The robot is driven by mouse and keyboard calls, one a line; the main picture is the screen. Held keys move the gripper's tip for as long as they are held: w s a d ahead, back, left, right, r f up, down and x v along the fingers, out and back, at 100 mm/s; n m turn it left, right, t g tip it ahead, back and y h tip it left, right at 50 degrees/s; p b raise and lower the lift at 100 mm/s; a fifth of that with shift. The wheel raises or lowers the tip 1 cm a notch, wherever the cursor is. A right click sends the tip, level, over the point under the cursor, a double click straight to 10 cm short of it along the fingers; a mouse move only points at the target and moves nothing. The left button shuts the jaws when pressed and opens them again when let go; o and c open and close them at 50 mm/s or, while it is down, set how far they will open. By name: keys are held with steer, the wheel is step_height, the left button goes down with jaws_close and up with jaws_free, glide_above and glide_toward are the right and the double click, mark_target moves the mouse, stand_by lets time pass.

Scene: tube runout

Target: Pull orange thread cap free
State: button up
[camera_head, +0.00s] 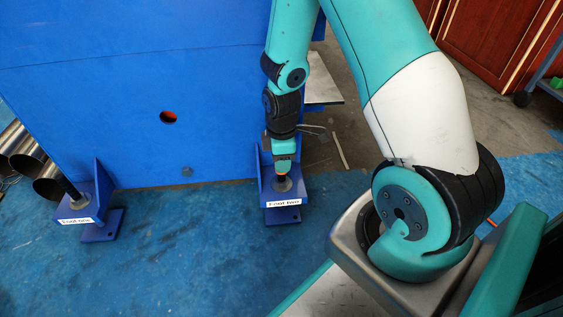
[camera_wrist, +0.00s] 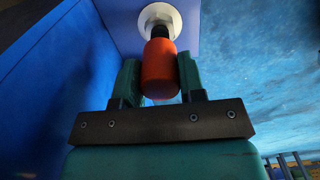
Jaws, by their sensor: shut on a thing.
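The orange thread cap (camera_wrist: 160,72) shows in the wrist view, between the two green fingers of my gripper (camera_wrist: 160,82). My gripper is shut on it. The cap's far end meets a dark threaded stub (camera_wrist: 160,31) that stands in a pale round fitting (camera_wrist: 160,17). I cannot tell how far the cap sits over the stub. In the head view my gripper (camera_head: 283,172) points down at the right blue foot box (camera_head: 283,216), over its round fitting. The cap is mostly hidden there by the gripper.
A second blue foot box (camera_head: 80,219) stands at the left, with metal tubes (camera_head: 40,178) beside it. A tall blue panel (camera_head: 120,100) with a round hole rises behind both. Blue floor (camera_head: 190,250) is clear between the boxes.

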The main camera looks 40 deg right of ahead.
steer(key=shift+r+p, duration=0.3)
steer(key=shift+p, duration=0.05)
stand_by(0.5)
step_height(320, 180, up, 12)
steer(key=p, duration=1.2)
